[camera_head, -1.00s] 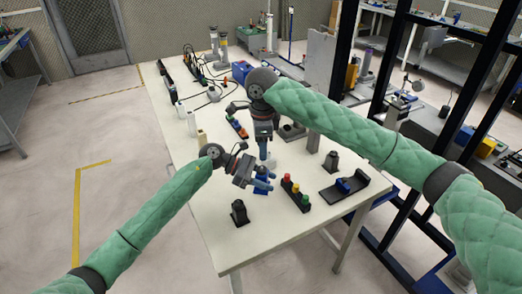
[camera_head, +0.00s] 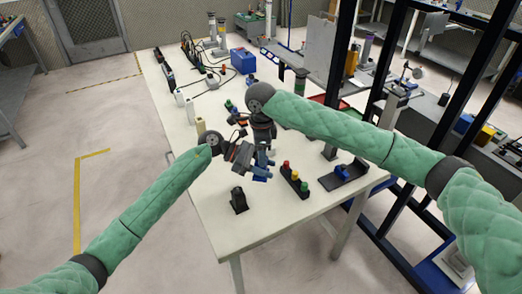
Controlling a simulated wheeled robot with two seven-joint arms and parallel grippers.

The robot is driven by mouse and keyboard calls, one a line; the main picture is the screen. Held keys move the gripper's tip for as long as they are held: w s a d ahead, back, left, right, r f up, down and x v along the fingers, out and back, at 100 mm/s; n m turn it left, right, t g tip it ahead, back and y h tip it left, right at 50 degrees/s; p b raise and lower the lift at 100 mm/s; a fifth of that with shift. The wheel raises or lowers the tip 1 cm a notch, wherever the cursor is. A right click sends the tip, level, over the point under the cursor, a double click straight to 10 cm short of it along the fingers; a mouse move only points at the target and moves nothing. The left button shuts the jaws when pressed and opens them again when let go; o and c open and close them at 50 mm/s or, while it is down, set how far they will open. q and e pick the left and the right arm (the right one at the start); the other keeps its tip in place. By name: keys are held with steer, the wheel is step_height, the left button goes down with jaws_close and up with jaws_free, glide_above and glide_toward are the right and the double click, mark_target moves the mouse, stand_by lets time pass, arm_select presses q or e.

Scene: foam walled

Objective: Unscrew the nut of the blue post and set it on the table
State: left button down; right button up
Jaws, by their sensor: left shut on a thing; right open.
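My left gripper (camera_head: 262,172) is low over the table and shut on a small blue object, which I take to be the blue post (camera_head: 260,179); the fingers hide most of it. My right gripper (camera_head: 264,157) is open and points down just behind and above the left one, very close to it. The nut cannot be made out between the two hands. The white table (camera_head: 270,218) has bare surface in front of the hands.
A black rack with red, yellow and green pieces (camera_head: 294,178) stands right of the hands. A black tray (camera_head: 355,171) holding a blue part (camera_head: 342,172) is farther right. A black stand (camera_head: 239,200) is at front left. Cables and bottles fill the back.

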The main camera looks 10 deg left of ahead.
steer(key=c, duration=1)
steer(key=n, duration=0.3)
steer(key=o, duration=1.1)
steer(key=shift+c, duration=0.2)
steer(key=shift+r, duration=0.1)
